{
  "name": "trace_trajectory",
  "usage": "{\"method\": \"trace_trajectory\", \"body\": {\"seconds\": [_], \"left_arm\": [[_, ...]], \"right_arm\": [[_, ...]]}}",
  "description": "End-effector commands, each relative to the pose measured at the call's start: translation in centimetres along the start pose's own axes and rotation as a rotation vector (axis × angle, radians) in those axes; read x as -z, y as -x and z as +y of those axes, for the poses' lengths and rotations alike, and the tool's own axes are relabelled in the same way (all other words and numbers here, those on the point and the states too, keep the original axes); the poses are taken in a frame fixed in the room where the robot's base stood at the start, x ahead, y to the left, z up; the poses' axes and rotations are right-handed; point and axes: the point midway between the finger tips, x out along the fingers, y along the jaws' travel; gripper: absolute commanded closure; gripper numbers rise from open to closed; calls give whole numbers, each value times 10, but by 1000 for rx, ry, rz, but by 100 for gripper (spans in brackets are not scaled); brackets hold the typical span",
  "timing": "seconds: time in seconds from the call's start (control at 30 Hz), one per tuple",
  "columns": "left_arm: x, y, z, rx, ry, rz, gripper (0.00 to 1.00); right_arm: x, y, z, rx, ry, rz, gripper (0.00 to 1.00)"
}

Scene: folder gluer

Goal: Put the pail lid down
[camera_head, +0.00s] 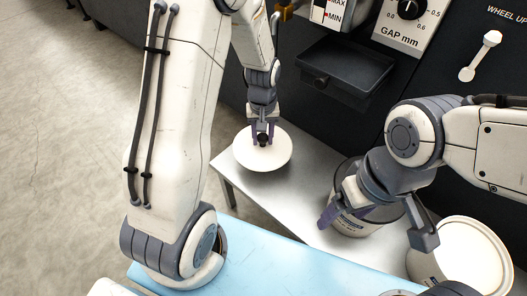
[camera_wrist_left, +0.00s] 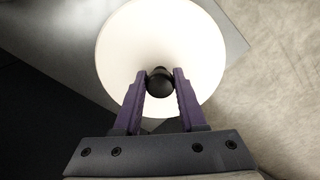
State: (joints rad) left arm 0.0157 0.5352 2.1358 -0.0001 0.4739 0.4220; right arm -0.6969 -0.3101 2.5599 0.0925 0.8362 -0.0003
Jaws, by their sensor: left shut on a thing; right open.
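The pail lid (camera_head: 255,157) is a white round disc with a black knob (camera_head: 262,139). My left gripper (camera_head: 262,132) is shut on the knob, with the lid below its fingers. The left wrist view shows the purple fingers (camera_wrist_left: 160,88) on either side of the knob and the lid (camera_wrist_left: 160,35) filling the upper middle. The lid overlaps the table's left edge in the picture; I cannot tell whether it touches the table. A labelled pail (camera_head: 349,226) stands to the right, partly hidden by my right arm. My right gripper (camera_head: 376,228) is open, its fingers apart near this pail.
The grey metal table (camera_head: 305,180) has bare room between lid and pail. A white bucket (camera_head: 462,262) stands at the lower right. A light blue surface (camera_head: 270,258) lies in front. The dark machine with a black tray (camera_head: 345,68) rises behind. Floor lies left.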

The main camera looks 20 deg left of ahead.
Motion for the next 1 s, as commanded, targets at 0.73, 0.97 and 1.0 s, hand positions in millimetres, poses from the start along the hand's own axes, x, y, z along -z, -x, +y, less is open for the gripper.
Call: {"method": "trace_trajectory", "body": {"seconds": [0.73, 0.97, 1.0], "left_arm": [[3, -56, 2, -1, -1, 3, 100], [3, -59, 2, -1, -1, 3, 33], [3, -59, 2, -1, -1, 3, 29]], "right_arm": [[-2, -45, 3, 0, 0, 0, 19], [-2, -45, 3, 0, 0, 0, 19], [-2, -45, 3, 0, 0, 0, 19]]}}
